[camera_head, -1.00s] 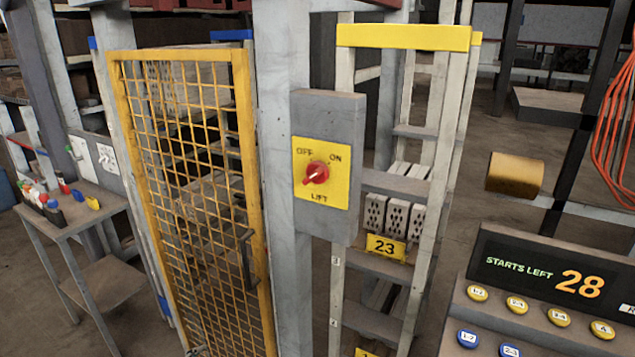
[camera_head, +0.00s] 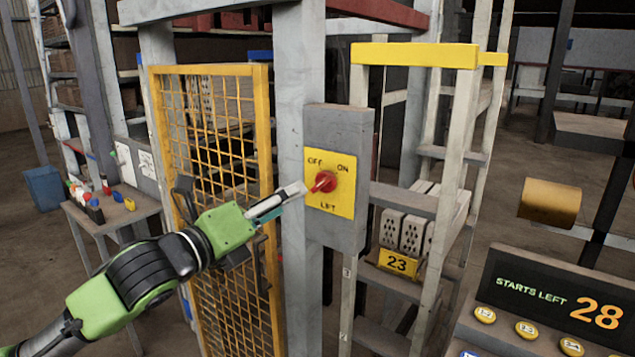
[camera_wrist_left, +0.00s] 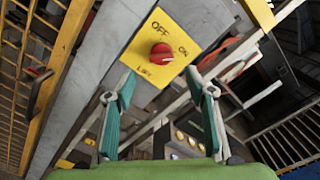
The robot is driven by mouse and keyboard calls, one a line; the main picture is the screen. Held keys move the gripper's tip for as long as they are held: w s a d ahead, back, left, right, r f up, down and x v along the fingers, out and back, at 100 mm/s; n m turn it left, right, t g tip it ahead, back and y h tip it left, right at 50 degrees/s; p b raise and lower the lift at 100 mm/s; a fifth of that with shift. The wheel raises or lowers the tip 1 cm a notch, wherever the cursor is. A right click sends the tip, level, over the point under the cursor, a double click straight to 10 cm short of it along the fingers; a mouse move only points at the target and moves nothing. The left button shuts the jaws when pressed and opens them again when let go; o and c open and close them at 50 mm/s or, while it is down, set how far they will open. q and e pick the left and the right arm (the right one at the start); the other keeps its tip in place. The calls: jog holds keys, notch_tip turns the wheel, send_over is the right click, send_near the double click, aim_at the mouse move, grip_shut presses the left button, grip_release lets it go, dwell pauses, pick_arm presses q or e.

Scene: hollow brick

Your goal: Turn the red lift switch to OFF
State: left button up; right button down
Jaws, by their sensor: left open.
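The red lift switch (camera_head: 325,181) sits on a yellow plate (camera_head: 343,206) marked OFF, ON and LIFT, on a grey box on a post. The knob's pointer is turned toward the upper right, toward ON. My left gripper (camera_head: 298,190) is just left of the knob in the head view. In the left wrist view the knob (camera_wrist_left: 162,53) lies ahead of the fingertips, between their lines. My left gripper (camera_wrist_left: 160,90) is open and empty, its two teal-padded fingers spread apart. Whether a finger touches the knob cannot be told. My right gripper is not in view.
A yellow mesh gate (camera_head: 222,150) stands left of the post, behind my left arm. A rack with hollow bricks (camera_head: 408,232) and a yellow 23 sign stands to the right. A button console (camera_head: 545,305) reads STARTS LEFT 28 at lower right.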

aim_at(316, 185)
pick_arm(q)
jog(key=shift+p+x, duration=1.45)
jog(key=shift+x, duration=4.05)
jog(key=shift+s+d, duration=0.1)
jog(key=c, duration=1.1)
